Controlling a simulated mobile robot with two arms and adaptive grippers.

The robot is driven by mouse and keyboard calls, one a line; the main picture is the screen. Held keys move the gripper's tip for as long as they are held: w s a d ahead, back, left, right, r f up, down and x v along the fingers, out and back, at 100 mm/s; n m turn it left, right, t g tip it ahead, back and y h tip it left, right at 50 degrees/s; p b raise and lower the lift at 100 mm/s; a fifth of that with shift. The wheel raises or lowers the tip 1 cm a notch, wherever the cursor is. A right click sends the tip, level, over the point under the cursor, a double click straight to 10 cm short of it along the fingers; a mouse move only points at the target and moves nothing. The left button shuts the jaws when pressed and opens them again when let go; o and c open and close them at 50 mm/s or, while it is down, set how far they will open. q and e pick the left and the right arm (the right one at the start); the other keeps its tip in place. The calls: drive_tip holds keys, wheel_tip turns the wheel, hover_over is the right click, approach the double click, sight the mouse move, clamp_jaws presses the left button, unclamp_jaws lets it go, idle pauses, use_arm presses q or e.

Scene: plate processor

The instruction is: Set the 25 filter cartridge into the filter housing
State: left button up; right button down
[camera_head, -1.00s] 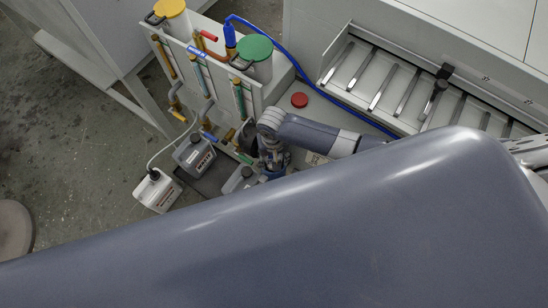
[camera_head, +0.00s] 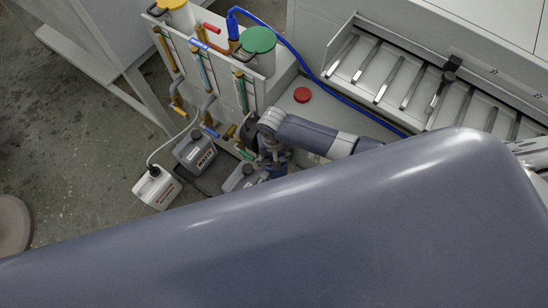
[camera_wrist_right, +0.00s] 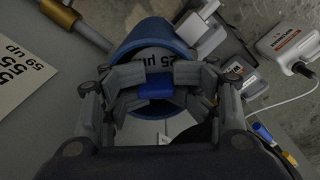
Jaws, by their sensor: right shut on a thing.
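My right gripper (camera_head: 271,163) is beside the bench, at the front of the pipe panel, partly hidden by my own large arm link. In the right wrist view, my right gripper's fingers (camera_wrist_right: 155,92) are closed around a blue part (camera_wrist_right: 153,89). I cannot make out the filter housing clearly in either view. My left gripper is not in view.
The pipe panel (camera_head: 205,75) has coloured handles and containers with yellow (camera_head: 172,4) and green (camera_head: 258,40) lids. A grey jug (camera_head: 195,150) and a white jug (camera_head: 157,187) stand nearby. A blue hose (camera_head: 290,60) passes a red button (camera_head: 302,95). A slotted rack is at right.

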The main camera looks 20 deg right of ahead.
drive_tip(key=c, duration=1.1)
unclamp_jaws()
drive_tip(key=shift+s+d+f, duration=0.2)
drive_tip(key=shift+s+f, duration=0.15)
drive_tip(key=shift+f, duration=0.25)
drive_tip(key=shift+s+d+f, duration=0.15)
drive_tip(key=shift+s+f, duration=0.15)
drive_tip(key=shift+f, duration=0.3)
drive_tip(key=o, duration=0.5)
drive_tip(key=shift+w+f, duration=0.1)
drive_tip(key=shift+w, duration=0.05)
drive_tip(key=shift+o, duration=0.5)
drive_tip(key=shift+w+f, duration=0.2)
drive_tip(key=shift+w, duration=0.1)
drive_tip(key=shift+w+d+r, duration=0.15)
drive_tip(key=shift+w, duration=0.05)
drive_tip(key=shift+s+r, duration=0.1)
drive_tip(key=shift+r, duration=0.05)
drive_tip(key=o, duration=0.5)
drive_tip(key=r+p, duration=0.6)
drive_tip(key=p, duration=0.1)
drive_tip(key=shift+w+a+r, duration=0.25)
drive_tip(key=shift+w+r, duration=0.05)
drive_tip(key=shift+w, duration=0.05)
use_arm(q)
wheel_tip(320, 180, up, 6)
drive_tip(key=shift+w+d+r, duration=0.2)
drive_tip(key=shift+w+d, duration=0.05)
use_arm(e)
drive_tip(key=shift+s, duration=0.1)
